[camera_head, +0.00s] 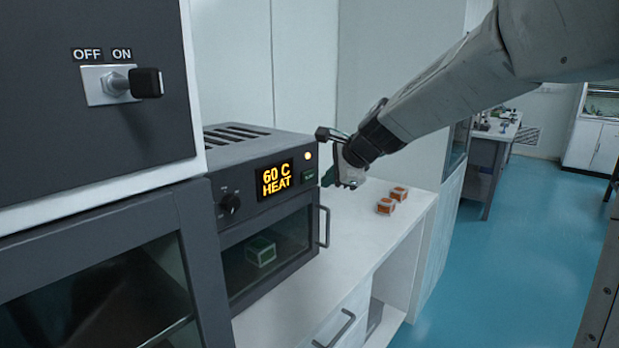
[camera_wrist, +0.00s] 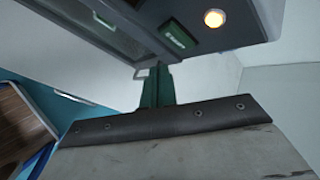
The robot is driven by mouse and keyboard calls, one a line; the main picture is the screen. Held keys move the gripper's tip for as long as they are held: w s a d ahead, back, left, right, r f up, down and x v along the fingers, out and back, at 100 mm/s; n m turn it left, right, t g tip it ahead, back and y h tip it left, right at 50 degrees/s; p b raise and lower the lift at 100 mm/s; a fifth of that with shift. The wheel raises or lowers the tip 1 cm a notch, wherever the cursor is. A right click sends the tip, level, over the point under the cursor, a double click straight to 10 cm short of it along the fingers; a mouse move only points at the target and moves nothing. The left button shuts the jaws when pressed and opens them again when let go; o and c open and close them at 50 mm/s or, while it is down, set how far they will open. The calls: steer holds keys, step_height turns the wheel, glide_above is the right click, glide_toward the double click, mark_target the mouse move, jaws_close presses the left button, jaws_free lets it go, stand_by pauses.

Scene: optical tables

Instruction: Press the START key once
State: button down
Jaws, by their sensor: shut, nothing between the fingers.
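The oven (camera_head: 262,205) stands on the white counter, its display (camera_head: 276,179) reading "60 C HEAT" in orange. A small green key (camera_head: 309,176) sits on its front panel right of the display, below a lit yellow lamp (camera_head: 308,155). In the wrist view the green key (camera_wrist: 179,34) carries small lettering too blurred to read, and the lamp (camera_wrist: 214,18) glows beside it. My gripper (camera_head: 326,179) is shut and empty, just right of the key. In the wrist view its green fingertips (camera_wrist: 160,68) show close to the key, with a gap in the picture.
The oven's door handle (camera_head: 325,227) sticks out below my gripper. A dark knob (camera_head: 230,204) is left of the display. Two orange-brown boxes (camera_head: 392,200) lie on the counter (camera_head: 365,240) to the right. An OFF/ON switch (camera_head: 146,83) is on the dark cabinet at upper left.

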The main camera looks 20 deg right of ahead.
steer(key=shift+s+d, duration=0.45)
steer(key=shift+s, duration=0.2)
steer(key=shift+s+d, duration=0.45)
steer(key=shift+s, duration=0.15)
steer(key=s+d+f+n+g+h, duration=0.1)
steer(key=s+n, duration=0.8)
steer(key=s, duration=0.9)
steer(key=s+d+f+n+g+h, duration=0.1)
steer(key=s+f+n+g, duration=0.3)
steer(key=s+n, duration=0.5)
steer(key=s+g+h, duration=0.1)
steer(key=s+g, duration=0.1)
steer(key=s, duration=0.7)
steer(key=shift+f+n+h, duration=0.15)
steer(key=shift+n+h, duration=0.15)
steer(key=shift+n, duration=0.1)
